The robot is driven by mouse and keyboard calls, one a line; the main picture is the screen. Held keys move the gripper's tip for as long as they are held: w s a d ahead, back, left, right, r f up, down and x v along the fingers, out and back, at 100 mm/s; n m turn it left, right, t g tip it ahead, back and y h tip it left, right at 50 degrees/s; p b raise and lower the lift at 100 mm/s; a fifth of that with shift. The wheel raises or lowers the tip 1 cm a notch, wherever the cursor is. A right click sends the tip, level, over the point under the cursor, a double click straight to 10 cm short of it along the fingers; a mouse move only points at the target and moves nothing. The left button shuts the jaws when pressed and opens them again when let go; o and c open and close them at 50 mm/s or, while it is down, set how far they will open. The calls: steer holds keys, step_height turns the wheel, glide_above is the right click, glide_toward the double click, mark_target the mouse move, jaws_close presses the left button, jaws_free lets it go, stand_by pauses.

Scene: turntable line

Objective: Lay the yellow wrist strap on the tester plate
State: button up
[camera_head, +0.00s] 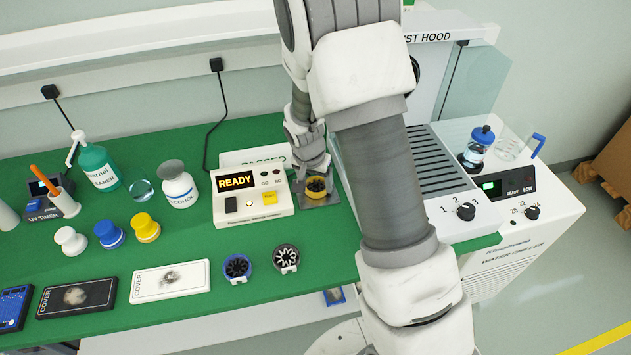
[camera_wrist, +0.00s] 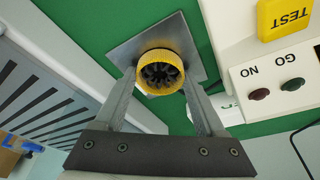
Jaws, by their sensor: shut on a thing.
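The yellow wrist strap (camera_wrist: 148,88) is a coiled ring with a dark ribbed inside. My gripper (camera_wrist: 163,76) is shut on it, one finger on each side. The strap is over the square grey metal tester plate (camera_wrist: 196,50); I cannot tell whether it touches the plate. In the head view the strap (camera_head: 316,188) shows within the outline of the plate (camera_head: 330,200), under my gripper (camera_head: 315,175). The plate adjoins the white tester (camera_head: 285,208), whose display reads READY. In the wrist view its yellow TEST button (camera_wrist: 287,17) and GO and NO lamps show.
The slatted test hood (camera_head: 430,165) stands close on the right. Covers, bobbins and bottles (camera_head: 178,187) fill the left.

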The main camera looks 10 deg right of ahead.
steer(key=shift+f, duration=0.15)
steer(key=o, duration=1.4)
steer(key=shift+o, duration=0.2)
